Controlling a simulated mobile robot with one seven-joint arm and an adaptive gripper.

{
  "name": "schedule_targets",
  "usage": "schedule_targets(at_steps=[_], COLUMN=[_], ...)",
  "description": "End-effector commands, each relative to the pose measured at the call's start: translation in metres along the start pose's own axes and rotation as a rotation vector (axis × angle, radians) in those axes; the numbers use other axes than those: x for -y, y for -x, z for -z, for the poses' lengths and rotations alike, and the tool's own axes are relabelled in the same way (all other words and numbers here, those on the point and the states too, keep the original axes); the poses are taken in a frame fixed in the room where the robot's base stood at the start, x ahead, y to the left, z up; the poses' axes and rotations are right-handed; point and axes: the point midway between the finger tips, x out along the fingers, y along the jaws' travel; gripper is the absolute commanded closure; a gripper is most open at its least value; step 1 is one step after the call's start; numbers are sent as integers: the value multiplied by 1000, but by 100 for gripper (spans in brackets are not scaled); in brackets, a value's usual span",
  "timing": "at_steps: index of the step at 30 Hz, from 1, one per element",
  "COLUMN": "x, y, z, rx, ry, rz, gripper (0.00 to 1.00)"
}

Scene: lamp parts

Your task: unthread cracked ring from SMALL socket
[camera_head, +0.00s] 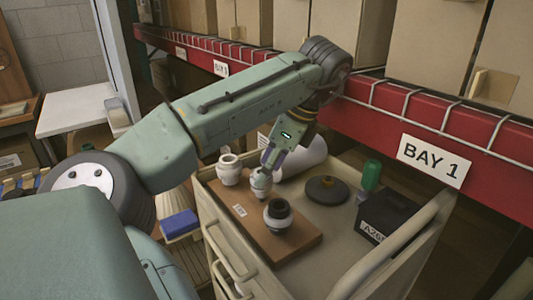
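The middle socket (261,185) looks the smallest. A white socket (229,172) stands behind it to the left, and a wider socket (278,218) with a dark top stands nearer the front. My gripper (267,163) points down at the top of the smallest socket, with its fingertips at or just above its rim. The fingers partly cover that rim, so I cannot tell whether they hold a ring. No crack is visible at this size.
Right of the board lie a dark round disc (327,190), a green cylinder (370,176) and a black labelled box (385,217). A white cylinder (304,160) lies behind my gripper. The cart's raised rim (412,240) and the red shelf beam (490,168) bound the space.

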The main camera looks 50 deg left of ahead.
Motion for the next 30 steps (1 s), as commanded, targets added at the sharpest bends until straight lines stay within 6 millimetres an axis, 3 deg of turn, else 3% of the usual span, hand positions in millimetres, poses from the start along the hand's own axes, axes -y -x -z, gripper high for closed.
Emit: schedule_targets(at_steps=[5,15,23,30], x=[-2,-8,-8,-8], y=[-3,-4,-3,-3], z=[1,1,0,0], rx=[-7,-11,-8,-9], ry=[-121,-554,-581,-580], rz=[48,229,238,237], gripper=[47,47,47,63])
